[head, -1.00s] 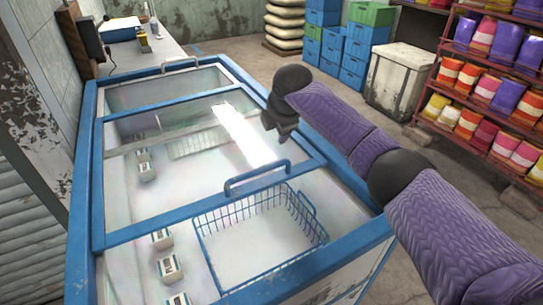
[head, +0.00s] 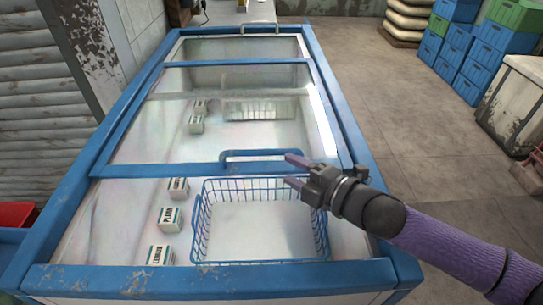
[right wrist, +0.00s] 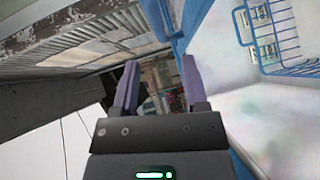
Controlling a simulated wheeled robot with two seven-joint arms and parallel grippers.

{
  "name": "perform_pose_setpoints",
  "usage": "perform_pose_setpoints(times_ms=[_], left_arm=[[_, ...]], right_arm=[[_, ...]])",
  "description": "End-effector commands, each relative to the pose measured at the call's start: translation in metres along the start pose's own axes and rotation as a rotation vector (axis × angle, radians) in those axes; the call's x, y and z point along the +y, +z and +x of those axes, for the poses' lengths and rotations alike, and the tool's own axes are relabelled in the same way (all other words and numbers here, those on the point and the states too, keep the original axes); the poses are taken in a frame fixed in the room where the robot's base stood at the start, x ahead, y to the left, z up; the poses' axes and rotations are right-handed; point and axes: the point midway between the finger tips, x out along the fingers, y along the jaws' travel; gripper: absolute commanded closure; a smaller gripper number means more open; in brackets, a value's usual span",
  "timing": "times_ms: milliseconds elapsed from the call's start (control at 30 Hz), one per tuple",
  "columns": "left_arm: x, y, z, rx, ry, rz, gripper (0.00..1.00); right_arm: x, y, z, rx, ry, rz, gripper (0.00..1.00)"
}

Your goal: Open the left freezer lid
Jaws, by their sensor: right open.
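The chest freezer (head: 105,150) has a blue frame and glass lids. A framed glass lid (head: 150,137) spans its middle, with a raised blue handle (head: 262,154) on its near edge. My right gripper (head: 296,171) is open and empty. In the head view its fingertips point left, at the right end of the near handle; I cannot tell whether they touch it. The right wrist view shows its two fingers apart (right wrist: 157,75) with nothing between them. My left gripper is not in view.
A blue wire basket (head: 198,235) and small milk cartons (head: 169,219) lie inside the freezer's near part. A louvred shutter (head: 45,90) and wall stand at left. Blue crates (head: 480,55) and a worn white box (head: 515,105) stand at right. Floor (head: 400,110) between is clear.

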Motion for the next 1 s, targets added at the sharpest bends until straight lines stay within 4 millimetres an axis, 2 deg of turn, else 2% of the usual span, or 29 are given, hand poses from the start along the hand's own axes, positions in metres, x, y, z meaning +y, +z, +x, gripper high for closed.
perform_pose_setpoints(times_ms=[200,400,567,800,833,1000], left_arm=[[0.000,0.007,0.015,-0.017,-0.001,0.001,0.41],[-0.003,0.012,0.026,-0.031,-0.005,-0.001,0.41],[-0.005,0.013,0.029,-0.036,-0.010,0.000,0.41],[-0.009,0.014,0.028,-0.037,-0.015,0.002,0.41],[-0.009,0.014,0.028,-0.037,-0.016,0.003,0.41],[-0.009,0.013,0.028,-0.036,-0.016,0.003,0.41]], right_arm=[[-0.001,0.000,0.049,0.000,0.002,-0.003,0.43],[-0.001,0.001,0.082,-0.003,0.000,-0.002,0.43],[0.001,0.001,0.092,-0.004,0.000,-0.002,0.43],[0.002,0.001,0.093,-0.005,-0.001,-0.003,0.43],[0.002,0.001,0.093,-0.005,-0.001,-0.003,0.45],[0.002,0.001,0.093,-0.005,-0.001,-0.003,0.81]])
